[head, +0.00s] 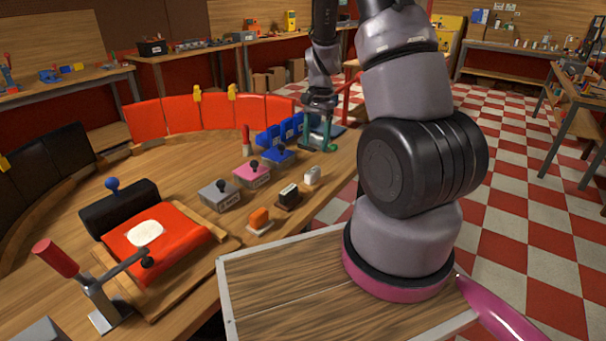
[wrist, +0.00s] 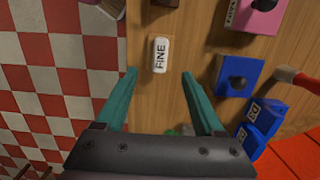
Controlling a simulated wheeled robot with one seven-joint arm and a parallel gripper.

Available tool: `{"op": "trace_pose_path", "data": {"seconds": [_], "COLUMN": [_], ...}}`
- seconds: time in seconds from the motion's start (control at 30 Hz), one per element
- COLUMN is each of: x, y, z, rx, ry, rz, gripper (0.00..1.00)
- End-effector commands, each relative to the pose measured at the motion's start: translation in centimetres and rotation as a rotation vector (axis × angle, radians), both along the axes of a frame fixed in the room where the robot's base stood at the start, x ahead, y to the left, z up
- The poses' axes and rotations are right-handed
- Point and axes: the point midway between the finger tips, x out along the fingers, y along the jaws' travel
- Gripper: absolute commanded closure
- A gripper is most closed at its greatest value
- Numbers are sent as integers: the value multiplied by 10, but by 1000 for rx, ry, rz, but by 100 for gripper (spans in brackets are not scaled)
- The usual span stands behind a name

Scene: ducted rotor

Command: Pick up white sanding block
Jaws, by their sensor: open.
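The white sanding block (wrist: 160,55), marked FINE, lies on the wooden bench in the wrist view, just ahead of my fingertips and roughly centred between them. In the head view the white sanding block (head: 312,175) is near the bench's right edge. My gripper (wrist: 160,74) is open and empty, with its two teal fingers spread wider than the block. In the head view my gripper (head: 318,142) is over the bench, beyond the block. I cannot tell its exact height above the wood.
A dark brown block (head: 288,196) and an orange block (head: 259,218) sit nearer me in a row. Knobbed blue (head: 278,156), pink (head: 251,174) and grey (head: 220,195) pieces stand to the left. Blue bins (wrist: 262,122) and a red-handled tool (wrist: 292,76) are to the right in the wrist view.

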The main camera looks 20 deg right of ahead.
Motion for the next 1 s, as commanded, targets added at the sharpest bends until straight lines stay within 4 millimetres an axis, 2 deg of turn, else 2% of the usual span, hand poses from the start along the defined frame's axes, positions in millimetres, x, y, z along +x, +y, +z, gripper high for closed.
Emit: {"op": "trace_pose_path", "data": {"seconds": [0.23,0.47,0.73,0.87,1.0], "x": [-3,-4,-5,-5,-5], "y": [3,5,7,9,9], "z": [-39,-58,-96,-106,-107], "rx": [0,1,0,1,0], "ry": [7,4,5,3,2], "rz": [-1,-2,-2,-1,-1], "gripper": [30,30,30,30,30]}}
